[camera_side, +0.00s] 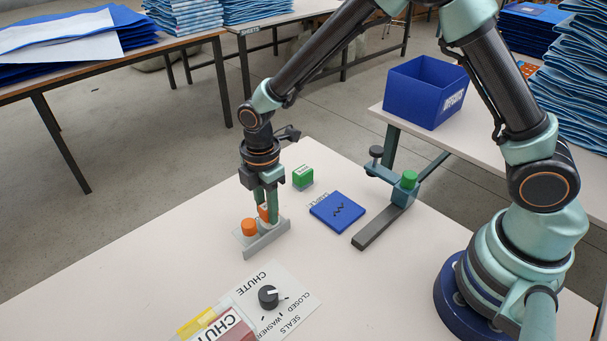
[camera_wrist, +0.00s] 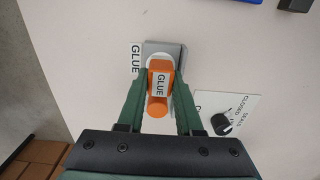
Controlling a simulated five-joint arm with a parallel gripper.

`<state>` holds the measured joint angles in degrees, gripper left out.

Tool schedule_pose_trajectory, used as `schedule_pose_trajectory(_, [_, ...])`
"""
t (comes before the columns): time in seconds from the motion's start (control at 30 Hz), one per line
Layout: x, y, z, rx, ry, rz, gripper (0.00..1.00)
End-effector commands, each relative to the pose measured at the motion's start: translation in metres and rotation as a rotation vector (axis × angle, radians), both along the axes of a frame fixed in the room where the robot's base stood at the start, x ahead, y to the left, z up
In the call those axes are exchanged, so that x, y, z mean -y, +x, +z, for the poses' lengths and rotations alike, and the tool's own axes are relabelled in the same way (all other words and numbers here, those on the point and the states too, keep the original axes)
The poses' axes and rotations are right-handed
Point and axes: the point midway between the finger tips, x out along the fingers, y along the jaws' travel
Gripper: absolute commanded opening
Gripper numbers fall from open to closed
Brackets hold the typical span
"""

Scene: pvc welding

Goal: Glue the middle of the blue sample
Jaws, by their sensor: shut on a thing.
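The blue sample (camera_side: 329,216) lies flat on the table in the side view, a flat square with a dark zigzag mark on top. Only a sliver of something blue shows at the top edge of the wrist view. My gripper (camera_side: 270,216) is to the left of the sample, pointing down at a grey holder (camera_side: 264,243). It is shut on an orange and white glue bottle (camera_wrist: 160,68) labelled GLUE, which is at the holder (camera_wrist: 174,47). In the side view the fingers partly hide the bottle. A second orange round part (camera_side: 249,227) shows beside the fingers.
A dark bar fixture with a green knob (camera_side: 409,178) stands right of the sample. A green block (camera_side: 303,176) sits behind. A chute panel with a black dial (camera_side: 268,296) lies in front. A blue bin (camera_side: 425,92) stands on another table.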

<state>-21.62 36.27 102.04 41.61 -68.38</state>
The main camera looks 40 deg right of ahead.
Motion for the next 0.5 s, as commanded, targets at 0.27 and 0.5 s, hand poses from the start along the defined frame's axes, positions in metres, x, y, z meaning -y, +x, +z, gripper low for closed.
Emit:
schedule_pose_trajectory(0.27, [0.0,0.0,0.018,0.0,0.0,0.0,0.0])
schedule_pose_trajectory(0.5, [0.0,0.0,0.036,0.001,0.001,0.0,0.0])
